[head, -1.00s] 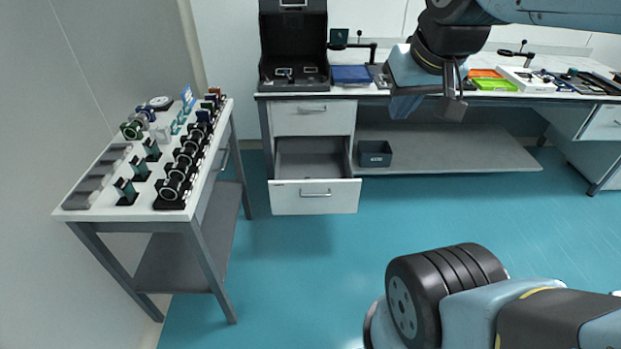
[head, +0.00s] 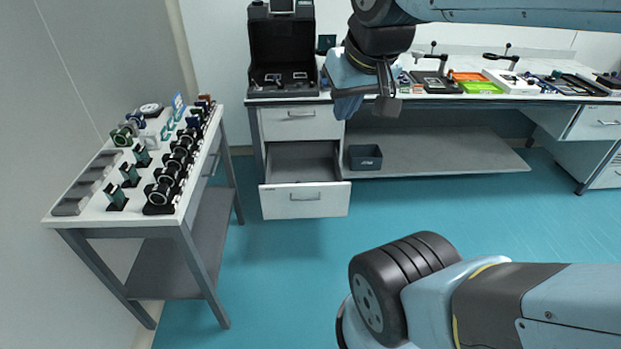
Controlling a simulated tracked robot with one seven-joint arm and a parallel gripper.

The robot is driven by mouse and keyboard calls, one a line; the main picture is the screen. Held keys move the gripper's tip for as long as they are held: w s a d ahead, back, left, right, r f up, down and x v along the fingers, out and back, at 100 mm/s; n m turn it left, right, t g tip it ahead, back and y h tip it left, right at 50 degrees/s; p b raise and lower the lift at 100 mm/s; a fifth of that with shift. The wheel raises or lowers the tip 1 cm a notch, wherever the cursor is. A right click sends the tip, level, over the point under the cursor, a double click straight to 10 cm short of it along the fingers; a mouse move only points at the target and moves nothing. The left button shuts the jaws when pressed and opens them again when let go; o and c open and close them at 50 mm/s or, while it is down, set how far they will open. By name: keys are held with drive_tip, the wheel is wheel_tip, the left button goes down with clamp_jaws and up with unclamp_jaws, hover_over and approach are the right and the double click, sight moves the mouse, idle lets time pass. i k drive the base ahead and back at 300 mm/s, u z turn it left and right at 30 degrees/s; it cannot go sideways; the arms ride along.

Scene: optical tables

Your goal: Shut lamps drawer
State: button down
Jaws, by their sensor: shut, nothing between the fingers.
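An open drawer (head: 305,201) sticks out low in the white drawer unit under the left end of the long bench. Its grey inside looks empty, and a handle bar runs across its front. I cannot read a label on it. A second drawer (head: 301,122) above it is shut. My gripper (head: 387,107) hangs pointing down at the upper middle, to the right of the drawer unit and higher than the open drawer. It appears shut and empty, and apart from the drawer.
A side table (head: 95,217) with several mounted optics stands at left. A black open case (head: 283,50) sits on the bench (head: 462,97). A dark bin (head: 365,157) rests on the lower shelf (head: 450,148), right of the drawer. The teal floor before the drawer is clear.

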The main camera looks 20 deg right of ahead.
sight(322, 192)
drive_tip(key=i, duration=0.95)
drive_tip(key=z, duration=0.05)
